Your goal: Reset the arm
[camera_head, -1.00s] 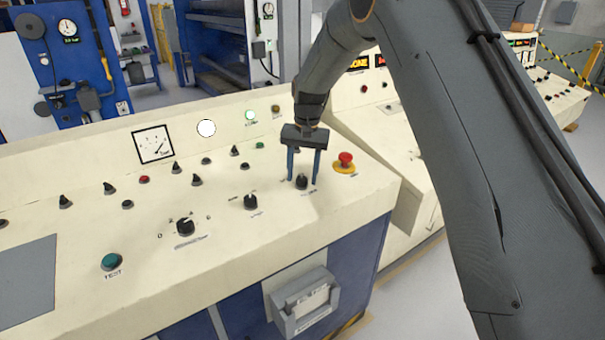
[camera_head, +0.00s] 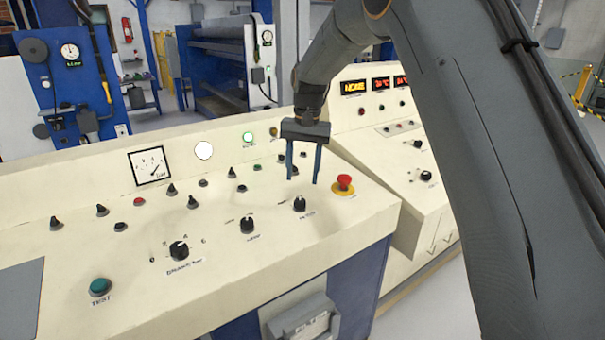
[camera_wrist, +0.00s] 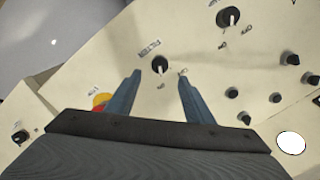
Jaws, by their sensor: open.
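My gripper (camera_head: 303,180) is open and empty, with its two blue fingers pointing down above the cream control panel (camera_head: 130,262). A black rotary knob (camera_head: 299,204) sits on the panel just below and in front of the fingertips, apart from them. In the wrist view the open fingers (camera_wrist: 158,84) show with the same knob (camera_wrist: 160,64) seen beyond and between them. My arm comes in from the upper right of the head view.
A red emergency button (camera_head: 344,183) on a yellow base is right of the gripper. More knobs, including one with numbers (camera_head: 179,250), and a green button (camera_head: 100,287) are to the left. A second console with lit displays (camera_head: 353,87) stands behind right.

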